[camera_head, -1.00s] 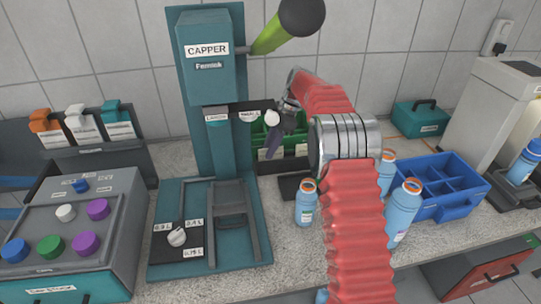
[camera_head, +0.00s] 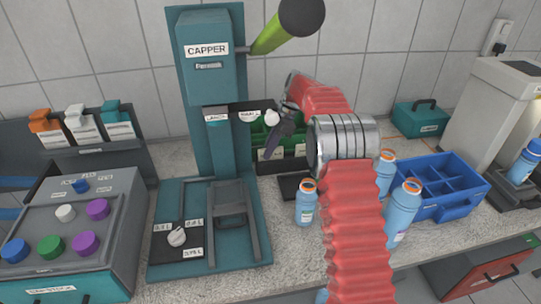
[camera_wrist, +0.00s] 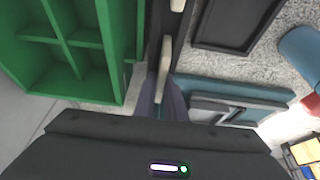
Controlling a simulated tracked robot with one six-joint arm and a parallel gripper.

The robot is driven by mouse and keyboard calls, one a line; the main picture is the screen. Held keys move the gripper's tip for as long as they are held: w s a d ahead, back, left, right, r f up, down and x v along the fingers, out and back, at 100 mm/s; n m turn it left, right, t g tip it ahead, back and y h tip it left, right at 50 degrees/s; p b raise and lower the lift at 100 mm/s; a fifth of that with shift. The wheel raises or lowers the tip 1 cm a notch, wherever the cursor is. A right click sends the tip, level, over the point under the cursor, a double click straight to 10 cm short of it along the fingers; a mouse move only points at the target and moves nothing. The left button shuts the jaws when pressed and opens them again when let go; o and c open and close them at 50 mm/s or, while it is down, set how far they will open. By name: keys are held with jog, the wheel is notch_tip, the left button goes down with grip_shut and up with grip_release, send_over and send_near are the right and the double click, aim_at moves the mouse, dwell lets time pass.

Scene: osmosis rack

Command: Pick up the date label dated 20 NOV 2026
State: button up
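No label dated 20 NOV 2026 can be read in either view. White printed cards (camera_head: 83,133) hang under orange, white and teal clips on the dark rack at the left, their print too small to read. White cards (camera_head: 270,154) also show on the front of the green compartment box (camera_head: 294,134) behind the capper. My gripper (camera_head: 272,150) points down in front of that box, right of the capper. In the wrist view its two fingers (camera_wrist: 162,108) stand slightly apart with nothing visibly held.
The teal capper (camera_head: 208,60), with a green lever (camera_head: 272,38), stands left of my gripper. Blue bottles (camera_head: 306,205) and a blue divided crate (camera_head: 462,208) stand to the right. A button console (camera_head: 110,190) is at the left. The green box (camera_wrist: 112,60) shows close by in the wrist view.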

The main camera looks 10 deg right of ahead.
grip_shut()
notch_tip(320, 180, up, 10)
jog(key=shift+r, duration=0.1)
dwell(0.6)
